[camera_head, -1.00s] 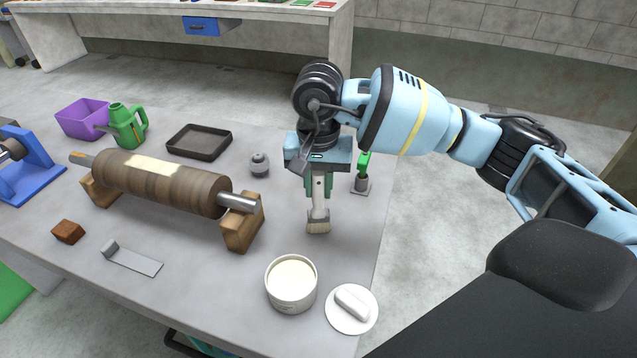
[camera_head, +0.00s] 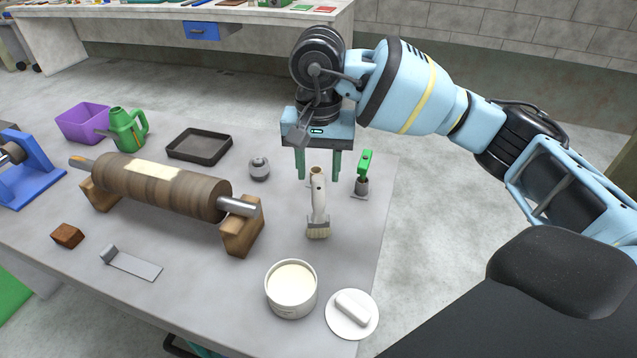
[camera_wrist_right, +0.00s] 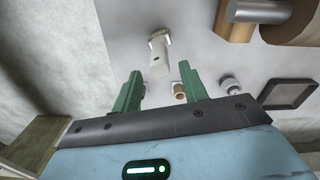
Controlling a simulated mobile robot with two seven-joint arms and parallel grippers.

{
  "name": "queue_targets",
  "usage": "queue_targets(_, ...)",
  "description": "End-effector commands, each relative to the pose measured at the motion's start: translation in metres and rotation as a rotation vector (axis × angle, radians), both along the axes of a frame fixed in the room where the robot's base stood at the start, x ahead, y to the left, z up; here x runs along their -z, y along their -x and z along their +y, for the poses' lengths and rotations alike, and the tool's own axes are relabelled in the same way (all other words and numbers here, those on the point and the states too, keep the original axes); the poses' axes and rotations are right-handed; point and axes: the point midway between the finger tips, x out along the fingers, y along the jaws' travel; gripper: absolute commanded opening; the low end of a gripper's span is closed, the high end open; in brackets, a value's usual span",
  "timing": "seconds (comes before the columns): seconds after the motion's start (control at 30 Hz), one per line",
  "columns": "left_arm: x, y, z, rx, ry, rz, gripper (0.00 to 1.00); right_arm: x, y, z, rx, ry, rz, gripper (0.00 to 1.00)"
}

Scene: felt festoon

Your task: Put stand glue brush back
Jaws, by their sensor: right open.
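The glue brush (camera_head: 318,208) has a pale handle and cream bristles pointing toward the front of the table. It is out of my grip, near the table's right side. A small brown, round-topped piece (camera_head: 315,172) shows just behind the handle end; I cannot tell whether the brush rests on it. My right gripper (camera_head: 318,177) is open above and behind the handle, its green fingers apart and empty. In the right wrist view, the brush (camera_wrist_right: 159,54) lies beyond the open fingers (camera_wrist_right: 160,72), and the brown piece (camera_wrist_right: 180,92) is near one finger. My left gripper is not in view.
A green-handled tool (camera_head: 364,172) stands close right of the gripper. A tub of cream paste (camera_head: 291,288) and a white round dish (camera_head: 352,314) are in front. A wooden roller (camera_head: 165,182) on blocks, a grey knob (camera_head: 259,168) and a dark tray (camera_head: 199,146) are left.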

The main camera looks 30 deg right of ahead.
Motion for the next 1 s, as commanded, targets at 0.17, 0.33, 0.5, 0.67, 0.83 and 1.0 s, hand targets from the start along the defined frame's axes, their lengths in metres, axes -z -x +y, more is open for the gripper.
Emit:
queue_targets(0.17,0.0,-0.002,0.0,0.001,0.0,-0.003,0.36,-0.035,0.0,0.0,-0.001,0.0,-0.002,0.43)
queue_targets(0.33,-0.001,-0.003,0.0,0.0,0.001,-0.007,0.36,-0.057,0.0,0.0,0.0,0.0,-0.001,0.43)
queue_targets(0.5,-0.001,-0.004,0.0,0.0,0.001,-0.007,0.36,-0.065,0.0,0.0,0.0,-0.001,0.001,0.43)
queue_targets(0.67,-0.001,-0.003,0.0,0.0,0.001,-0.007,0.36,-0.065,0.0,0.0,0.0,0.0,0.001,0.43)
queue_targets(0.83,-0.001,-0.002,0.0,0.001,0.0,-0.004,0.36,-0.065,0.0,0.0,0.0,0.0,0.001,0.43)
queue_targets(1.0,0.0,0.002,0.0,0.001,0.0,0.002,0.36,-0.065,0.0,0.0,-0.001,0.0,0.001,0.43)
